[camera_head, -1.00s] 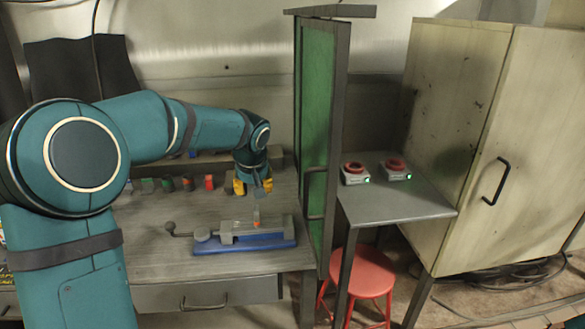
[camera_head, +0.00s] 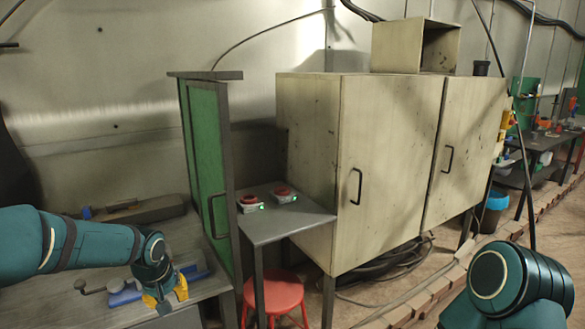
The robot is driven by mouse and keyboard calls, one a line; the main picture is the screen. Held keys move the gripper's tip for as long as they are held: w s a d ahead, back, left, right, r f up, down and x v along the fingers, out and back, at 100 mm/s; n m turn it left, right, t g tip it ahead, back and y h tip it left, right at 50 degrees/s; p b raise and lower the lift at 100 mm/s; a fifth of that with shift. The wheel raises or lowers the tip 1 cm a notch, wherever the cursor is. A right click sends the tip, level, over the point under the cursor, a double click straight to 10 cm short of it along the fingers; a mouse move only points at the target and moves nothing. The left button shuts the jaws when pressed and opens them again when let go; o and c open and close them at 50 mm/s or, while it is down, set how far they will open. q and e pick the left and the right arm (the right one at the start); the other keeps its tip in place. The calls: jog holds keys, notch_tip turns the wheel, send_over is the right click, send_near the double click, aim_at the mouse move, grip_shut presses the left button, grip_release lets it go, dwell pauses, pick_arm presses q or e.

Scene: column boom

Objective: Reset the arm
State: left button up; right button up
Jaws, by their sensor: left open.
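My left arm (camera_head: 85,245) is teal and reaches in from the left, above the workbench. My left gripper (camera_head: 166,300), with yellow fingers, points down over the bench's front edge. Its fingers are apart and I see nothing held between them. It hides part of the blue-based vise (camera_head: 126,296) behind it. My right arm (camera_head: 508,284) shows only as a teal joint at the lower right. The right gripper is out of the picture.
A green-panelled door (camera_head: 203,160) stands right of the bench. Two red buttons (camera_head: 283,191) sit on a small grey table (camera_head: 300,222). A red stool (camera_head: 275,291) stands below. Large beige cabinets (camera_head: 385,150) fill the middle. Open floor lies in front of the cabinets.

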pick_arm(q)
jog(key=d+f+m+g+h, duration=0.1)
jog(key=d+f, duration=0.3)
jog(key=f, duration=0.2)
jog(key=d+f+m+h, duration=0.1)
jog(key=d+f, duration=0.2)
jog(key=f, duration=0.3)
jog(key=s+d+f, duration=0.3)
jog(key=s+f, duration=0.1)
jog(key=s, duration=0.3)
jog(key=s+d+f+g+h, duration=0.1)
jog(key=s+d+f, duration=0.3)
jog(key=s, duration=0.3)
jog(key=s+d+f+h, duration=0.1)
jog(key=s+d+f, duration=0.3)
jog(key=s+f, duration=0.2)
jog(key=shift+s+d+f+m, duration=0.25)
jog(key=shift+s+m, duration=0.15)
jog(key=shift+s, duration=0.3)
pick_arm(e)
jog(key=shift+w+a+f, duration=0.1)
jog(key=shift+w+f, duration=0.2)
jog(key=shift+w, duration=0.5)
pick_arm(q)
jog(key=shift+r, duration=0.1)
